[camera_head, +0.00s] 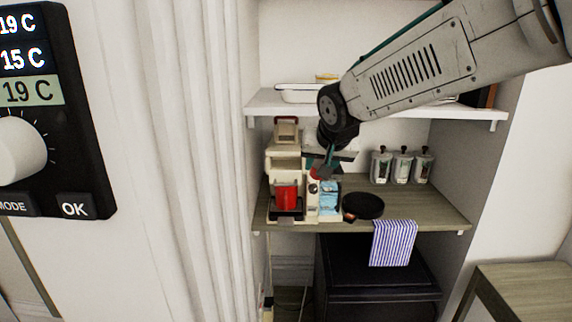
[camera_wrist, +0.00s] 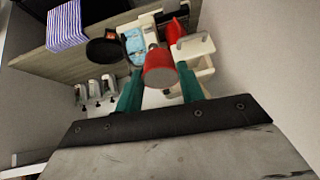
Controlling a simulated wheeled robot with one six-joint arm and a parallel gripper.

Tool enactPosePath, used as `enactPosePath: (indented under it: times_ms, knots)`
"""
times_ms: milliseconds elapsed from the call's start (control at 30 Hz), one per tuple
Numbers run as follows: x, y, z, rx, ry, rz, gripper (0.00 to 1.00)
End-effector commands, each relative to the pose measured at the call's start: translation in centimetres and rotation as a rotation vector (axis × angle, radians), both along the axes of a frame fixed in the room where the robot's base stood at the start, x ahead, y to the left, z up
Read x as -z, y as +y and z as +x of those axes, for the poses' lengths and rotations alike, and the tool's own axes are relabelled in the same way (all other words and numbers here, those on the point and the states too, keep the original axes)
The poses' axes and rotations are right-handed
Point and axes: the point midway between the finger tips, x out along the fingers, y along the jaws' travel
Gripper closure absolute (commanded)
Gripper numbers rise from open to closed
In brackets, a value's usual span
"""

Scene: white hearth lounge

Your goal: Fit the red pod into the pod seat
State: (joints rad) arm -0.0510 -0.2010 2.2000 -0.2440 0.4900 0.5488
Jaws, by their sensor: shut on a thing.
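My gripper (camera_head: 324,165) is shut on the red pod (camera_head: 316,173), beside the right side of the cream coffee machine (camera_head: 283,162). In the wrist view the pod (camera_wrist: 160,72) sits between the two green fingers of my gripper (camera_wrist: 160,80), its dull pinkish end facing the camera. The machine also shows in the wrist view (camera_wrist: 196,48), beyond the fingers. A grey-topped part (camera_head: 286,130) stands up at the machine's top. I cannot make out the pod seat clearly in either view.
A red mug (camera_head: 286,197) stands on the machine's drip tray. A blue packet (camera_head: 328,198) and a black pan (camera_head: 363,206) are to its right. Several canisters (camera_head: 402,167) stand farther right. A striped cloth (camera_head: 394,242) hangs over the counter edge. An upper shelf (camera_head: 470,114) runs above.

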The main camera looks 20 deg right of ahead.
Motion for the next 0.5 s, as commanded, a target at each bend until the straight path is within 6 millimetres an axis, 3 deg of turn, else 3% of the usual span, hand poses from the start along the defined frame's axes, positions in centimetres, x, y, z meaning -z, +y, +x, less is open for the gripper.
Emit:
enactPosePath:
  times_ms: [33,500]
  knots:
    - [-0.1,0.3,1.6,-0.002,0.003,-0.002,0.90]
    - [0.0,2.2,13.7,-0.001,0.006,-0.001,0.90]
